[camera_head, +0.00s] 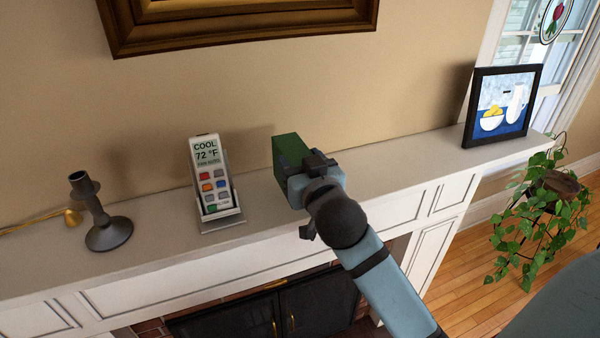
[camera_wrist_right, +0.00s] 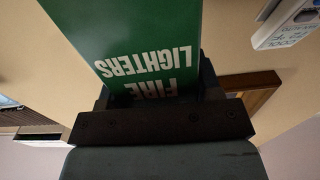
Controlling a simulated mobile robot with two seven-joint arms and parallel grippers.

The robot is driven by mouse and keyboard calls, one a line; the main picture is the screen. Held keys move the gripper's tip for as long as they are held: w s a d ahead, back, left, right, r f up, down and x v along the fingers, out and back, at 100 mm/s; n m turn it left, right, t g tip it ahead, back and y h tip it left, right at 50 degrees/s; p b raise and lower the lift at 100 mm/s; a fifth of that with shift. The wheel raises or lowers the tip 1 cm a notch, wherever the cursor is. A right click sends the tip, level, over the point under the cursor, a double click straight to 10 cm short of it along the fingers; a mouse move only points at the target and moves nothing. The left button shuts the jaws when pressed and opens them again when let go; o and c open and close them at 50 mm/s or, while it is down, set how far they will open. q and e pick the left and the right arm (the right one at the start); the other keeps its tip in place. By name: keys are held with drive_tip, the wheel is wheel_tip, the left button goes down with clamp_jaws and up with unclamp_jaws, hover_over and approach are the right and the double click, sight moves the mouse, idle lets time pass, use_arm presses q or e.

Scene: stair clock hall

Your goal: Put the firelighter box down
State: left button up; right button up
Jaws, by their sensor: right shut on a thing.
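The green firelighter box (camera_head: 288,148) is at the mantel shelf in the head view, mostly hidden behind my right gripper (camera_head: 308,168). In the right wrist view the firelighter box (camera_wrist_right: 135,45) fills the upper middle, with white "FIRE LIGHTERS" lettering upside down. My right gripper (camera_wrist_right: 155,95) is shut on it. The mantel shelf (camera_head: 400,152) runs under the box; I cannot tell whether the box touches it. My left gripper is not in view.
A remote in a stand (camera_head: 210,182) is left of the box, and a dark candlestick (camera_head: 105,225) is further left. A framed picture (camera_head: 500,105) stands at the right end. Bare shelf lies between box and picture. A trailing plant (camera_head: 530,215) hangs at right.

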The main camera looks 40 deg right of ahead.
drive_tip(key=shift+f, duration=1.1)
drive_tip(key=shift+f, duration=0.15)
drive_tip(key=o, duration=1.1)
drive_tip(key=shift+c, duration=0.2)
